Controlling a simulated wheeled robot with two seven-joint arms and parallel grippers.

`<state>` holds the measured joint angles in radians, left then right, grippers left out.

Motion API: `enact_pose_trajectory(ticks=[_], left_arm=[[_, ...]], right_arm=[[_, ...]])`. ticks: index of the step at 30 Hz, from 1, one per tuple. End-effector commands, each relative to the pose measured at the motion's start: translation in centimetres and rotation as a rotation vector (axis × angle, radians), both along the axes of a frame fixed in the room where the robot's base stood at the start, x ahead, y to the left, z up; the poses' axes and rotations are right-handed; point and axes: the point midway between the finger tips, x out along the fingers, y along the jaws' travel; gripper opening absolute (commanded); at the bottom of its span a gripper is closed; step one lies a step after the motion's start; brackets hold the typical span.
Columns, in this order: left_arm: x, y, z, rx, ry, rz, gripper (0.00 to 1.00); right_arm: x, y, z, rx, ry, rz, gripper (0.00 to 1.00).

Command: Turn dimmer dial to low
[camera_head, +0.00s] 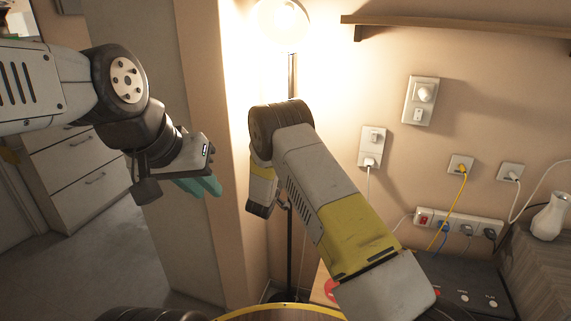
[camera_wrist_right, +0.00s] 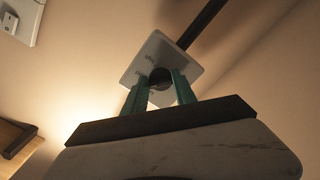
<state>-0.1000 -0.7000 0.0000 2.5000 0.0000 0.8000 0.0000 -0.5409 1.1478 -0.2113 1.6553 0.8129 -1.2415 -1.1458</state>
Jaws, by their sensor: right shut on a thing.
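In the right wrist view, a dark round dial (camera_wrist_right: 161,77) sits on a square white plate (camera_wrist_right: 143,57) with small markings. The teal fingers of my right gripper (camera_wrist_right: 159,92) are on both sides of the dial and shut on it. Its pointer setting cannot be read. In the head view my right forearm hides these fingers, the dial and its plate. My left gripper (camera_head: 198,186) is in the air at the left, apart from everything. Its teal fingers overlap in the view, so its opening cannot be judged.
A lit lamp (camera_head: 280,24) stands on a dark pole behind my right arm. A shelf (camera_head: 460,28) is above; a white vase (camera_head: 549,216) stands right.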

Motion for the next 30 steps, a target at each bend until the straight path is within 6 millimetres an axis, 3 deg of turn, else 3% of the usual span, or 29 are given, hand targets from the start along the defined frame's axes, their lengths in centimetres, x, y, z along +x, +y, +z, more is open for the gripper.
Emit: enact_pose_trajectory(ticks=[15,30], left_arm=[[0.00,0.00,0.00,0.000,0.000,0.000,0.22],[0.00,0.00,0.00,0.000,0.000,0.000,0.22]], right_arm=[[-0.12,-0.03,0.08,-0.441,0.144,0.000,0.00],[-0.13,-0.12,0.11,-0.653,0.215,-0.001,0.00]])
